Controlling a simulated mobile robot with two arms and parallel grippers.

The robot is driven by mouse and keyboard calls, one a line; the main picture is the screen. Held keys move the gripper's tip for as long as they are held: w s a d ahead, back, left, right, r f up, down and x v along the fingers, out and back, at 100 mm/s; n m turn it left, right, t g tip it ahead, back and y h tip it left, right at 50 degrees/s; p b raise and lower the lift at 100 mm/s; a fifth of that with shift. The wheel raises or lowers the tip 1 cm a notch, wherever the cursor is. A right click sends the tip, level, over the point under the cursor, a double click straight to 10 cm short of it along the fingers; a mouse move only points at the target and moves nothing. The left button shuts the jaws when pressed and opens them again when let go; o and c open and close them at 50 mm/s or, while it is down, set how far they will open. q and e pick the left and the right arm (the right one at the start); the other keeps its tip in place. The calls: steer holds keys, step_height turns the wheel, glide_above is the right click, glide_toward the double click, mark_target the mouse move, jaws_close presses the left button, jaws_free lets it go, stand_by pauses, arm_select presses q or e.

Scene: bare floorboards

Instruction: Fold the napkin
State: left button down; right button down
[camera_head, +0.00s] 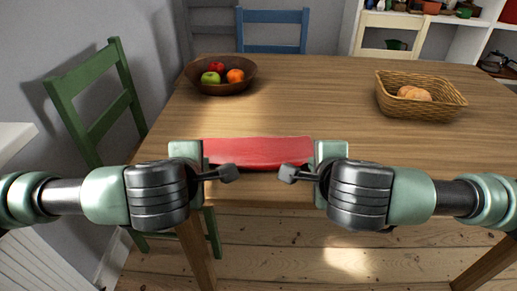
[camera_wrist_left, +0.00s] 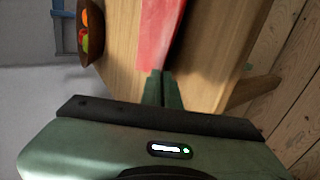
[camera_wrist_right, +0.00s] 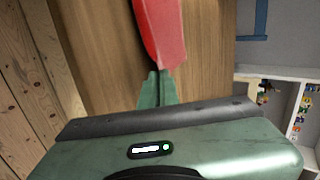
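The red napkin (camera_head: 258,151) is a narrow strip along the front edge of the wooden table, between my two grippers. My left gripper (camera_head: 203,156) is at its left end; in the left wrist view the fingers are together on the napkin's end (camera_wrist_left: 158,45). My right gripper (camera_head: 314,156) is at its right end; in the right wrist view the fingers are together on that end (camera_wrist_right: 163,40). The napkin's middle sags slightly between the grippers. Its lower side is partly hidden by my wrists, and I cannot tell how much of it touches the table.
On the table (camera_head: 310,100), a brown bowl (camera_head: 222,88) of fruit stands at the back left and a wicker basket (camera_head: 420,108) of bread at the right. The tabletop between them is clear. A green chair (camera_head: 100,100) stands at the left, a blue chair (camera_head: 272,17) behind.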

arm_select(q)
steer(key=c, duration=1.3)
jaws_free()
arm_select(e)
steer(key=c, duration=1.3)
jaws_free()
arm_select(q)
steer(key=r, duration=0.1)
steer(key=s+r, duration=0.1)
steer(key=r, duration=0.1)
steer(key=shift+s+r, duration=0.2)
arm_select(e)
steer(key=r, duration=0.1)
steer(key=s+r, duration=0.1)
steer(key=r, duration=0.1)
steer(key=shift+s+r, duration=0.2)
steer(key=shift+r, duration=0.05)
arm_select(q)
steer(key=s+r, duration=0.4)
steer(key=r, duration=0.1)
steer(key=shift+s+r, duration=0.3)
arm_select(e)
steer(key=s+r, duration=0.4)
steer(key=r, duration=0.1)
steer(key=shift+s+r, duration=0.25)
